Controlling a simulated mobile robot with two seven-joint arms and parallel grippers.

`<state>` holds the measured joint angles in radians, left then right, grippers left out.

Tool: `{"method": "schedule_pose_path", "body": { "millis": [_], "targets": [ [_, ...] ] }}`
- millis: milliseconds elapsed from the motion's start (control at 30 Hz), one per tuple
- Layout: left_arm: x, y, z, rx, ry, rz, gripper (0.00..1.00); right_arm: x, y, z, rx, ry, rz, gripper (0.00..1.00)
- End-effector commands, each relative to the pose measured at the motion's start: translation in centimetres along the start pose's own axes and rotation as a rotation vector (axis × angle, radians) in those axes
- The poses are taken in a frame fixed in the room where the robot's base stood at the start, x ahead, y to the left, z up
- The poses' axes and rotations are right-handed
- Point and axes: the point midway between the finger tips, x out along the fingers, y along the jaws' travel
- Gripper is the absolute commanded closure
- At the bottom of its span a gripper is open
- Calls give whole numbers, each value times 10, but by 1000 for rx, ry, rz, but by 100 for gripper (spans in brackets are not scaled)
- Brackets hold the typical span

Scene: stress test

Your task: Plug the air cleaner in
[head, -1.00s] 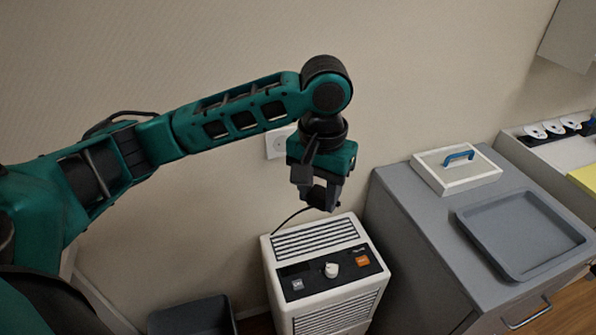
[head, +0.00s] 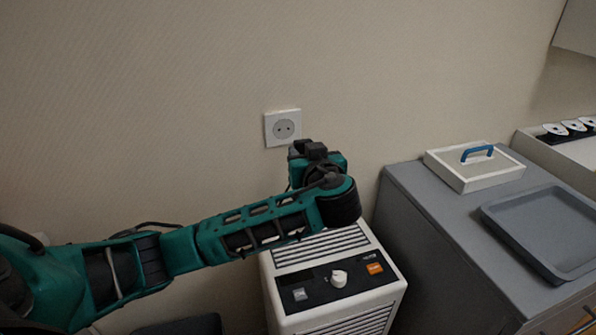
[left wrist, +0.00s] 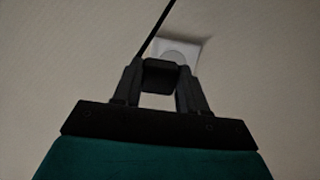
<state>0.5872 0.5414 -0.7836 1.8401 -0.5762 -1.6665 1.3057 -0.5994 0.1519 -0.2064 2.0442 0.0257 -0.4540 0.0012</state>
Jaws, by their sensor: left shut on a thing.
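The air cleaner (head: 338,279) is a white box with a top grille, a white knob and an orange switch, standing against the wall. The wall socket (head: 283,128) is a white square with a round face, above the air cleaner; it also shows partly hidden in the left wrist view (left wrist: 190,48). My right gripper is not in view.
A grey cabinet (head: 425,235) stands right of the air cleaner, bearing a grey tray (head: 545,228) and a white box with a blue handle (head: 474,166). A dark bin (head: 180,326) is at the bottom left. The wall around the socket is clear.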

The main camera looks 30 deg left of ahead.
Motion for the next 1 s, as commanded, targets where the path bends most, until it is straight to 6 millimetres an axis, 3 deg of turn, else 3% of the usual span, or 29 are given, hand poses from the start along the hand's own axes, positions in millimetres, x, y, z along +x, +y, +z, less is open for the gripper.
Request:
{"method": "schedule_pose_path", "body": {
  "millis": [33,300,733,1000],
  "targets": [
    [3,-4,8,-4,51,-26,85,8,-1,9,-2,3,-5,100],
    [0,-16,-1,-10,200,-97,85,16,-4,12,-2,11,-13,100],
    [1,-17,-4,-9,208,-100,85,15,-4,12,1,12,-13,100],
    [20,-19,-8,-7,210,-102,85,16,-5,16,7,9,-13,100]
  ]
}}
